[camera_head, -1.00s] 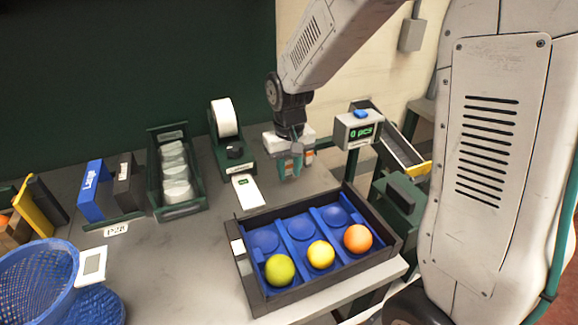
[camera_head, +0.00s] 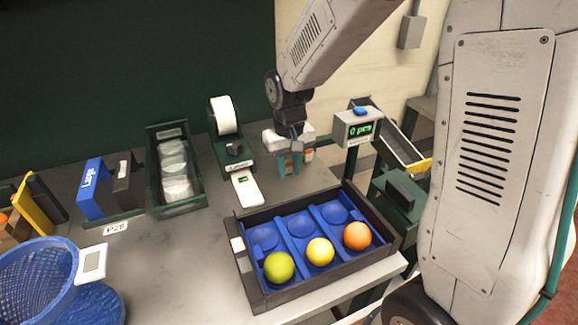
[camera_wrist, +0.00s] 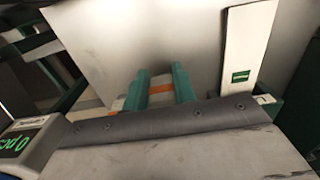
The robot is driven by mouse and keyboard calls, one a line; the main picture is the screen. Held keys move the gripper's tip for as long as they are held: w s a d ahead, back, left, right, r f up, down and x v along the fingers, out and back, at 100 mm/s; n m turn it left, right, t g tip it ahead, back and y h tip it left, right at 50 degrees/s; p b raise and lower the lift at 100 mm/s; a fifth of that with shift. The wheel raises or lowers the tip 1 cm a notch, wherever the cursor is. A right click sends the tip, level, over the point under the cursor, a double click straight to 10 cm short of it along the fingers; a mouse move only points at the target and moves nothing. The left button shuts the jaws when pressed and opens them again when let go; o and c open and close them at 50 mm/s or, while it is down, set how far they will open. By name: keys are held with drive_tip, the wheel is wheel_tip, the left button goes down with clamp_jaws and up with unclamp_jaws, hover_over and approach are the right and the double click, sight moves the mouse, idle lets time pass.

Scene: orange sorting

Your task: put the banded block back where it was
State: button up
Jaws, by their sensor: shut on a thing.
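My gripper (camera_head: 290,164) hangs over the back of the grey bench, between the label roll dispenser and the counter display. In the wrist view, the teal fingers of my gripper (camera_wrist: 160,70) are shut on the banded block (camera_wrist: 160,83). The block looks pale with an orange band. The fingers hide part of it. In the head view, only small orange and pale bits of it show around the fingers, and I cannot tell whether its underside touches the bench.
A black tray (camera_head: 282,297) with blue cups holds a green, a yellow and an orange fruit in front of my gripper. The counter display (camera_head: 357,128) stands close on the right. The label dispenser (camera_head: 232,150) is on the left. A blue basket (camera_head: 38,275) stands front left.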

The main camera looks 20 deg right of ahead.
drive_tip(key=shift+f, duration=0.6)
idle(0.3)
drive_tip(key=o, duration=1.5)
drive_tip(key=shift+c, duration=0.2)
wheel_tip(320, 180, up, 8)
idle(0.7)
drive_tip(key=s+d+r, duration=0.1)
drive_tip(key=s+r, duration=0.3)
drive_tip(key=s, duration=0.8)
drive_tip(key=s+d+r+t, duration=0.1)
drive_tip(key=s+r, duration=0.3)
drive_tip(key=s, duration=0.9)
drive_tip(key=shift+d, duration=0.55)
